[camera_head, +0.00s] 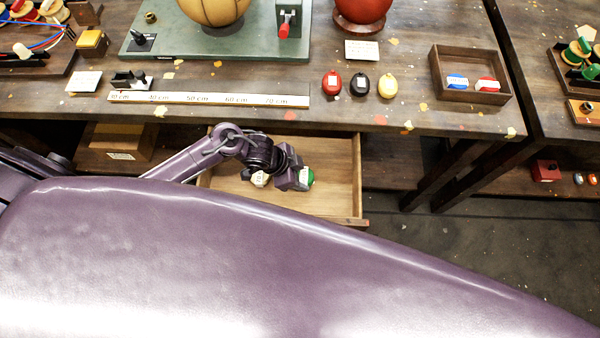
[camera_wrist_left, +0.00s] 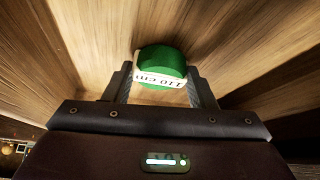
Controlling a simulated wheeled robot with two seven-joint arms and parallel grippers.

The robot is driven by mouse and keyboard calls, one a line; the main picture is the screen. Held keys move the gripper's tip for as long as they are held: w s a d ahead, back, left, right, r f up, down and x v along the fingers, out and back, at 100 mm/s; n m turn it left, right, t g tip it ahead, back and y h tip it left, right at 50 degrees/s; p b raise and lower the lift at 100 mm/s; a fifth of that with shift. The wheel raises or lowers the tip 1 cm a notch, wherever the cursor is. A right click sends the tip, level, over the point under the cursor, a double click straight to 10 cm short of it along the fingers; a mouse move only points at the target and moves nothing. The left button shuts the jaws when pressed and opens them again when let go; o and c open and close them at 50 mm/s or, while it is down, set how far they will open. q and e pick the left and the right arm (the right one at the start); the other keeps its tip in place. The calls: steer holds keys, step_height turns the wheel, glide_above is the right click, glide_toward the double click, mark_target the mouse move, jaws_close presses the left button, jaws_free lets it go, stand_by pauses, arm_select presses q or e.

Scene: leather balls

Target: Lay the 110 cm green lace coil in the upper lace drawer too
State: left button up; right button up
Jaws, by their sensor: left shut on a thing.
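The green lace coil (camera_head: 309,176) is inside the open wooden drawer (camera_head: 338,160) below the bench edge. In the left wrist view the green coil (camera_wrist_left: 162,62) shows its white label, reading 110 cm upside down. My left gripper (camera_head: 300,180) reaches down into the drawer and is shut on the coil, with one finger on each side. I cannot tell whether the coil touches the drawer floor. A whitish coil (camera_head: 260,179) shows in the drawer left of my gripper, partly hidden by it. My right gripper is not in view.
On the bench (camera_head: 400,60) lie a ruler (camera_head: 210,99) and red (camera_head: 332,83), black (camera_head: 359,84) and yellow (camera_head: 387,86) coils. A wooden tray (camera_head: 440,75) holds a blue and a red coil. The drawer's right part is bare.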

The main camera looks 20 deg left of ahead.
arm_select(q)
steer(key=shift+f, duration=0.15)
steer(key=o, duration=1)
steer(key=v, duration=1.2)
steer(key=shift+p, duration=0.4)
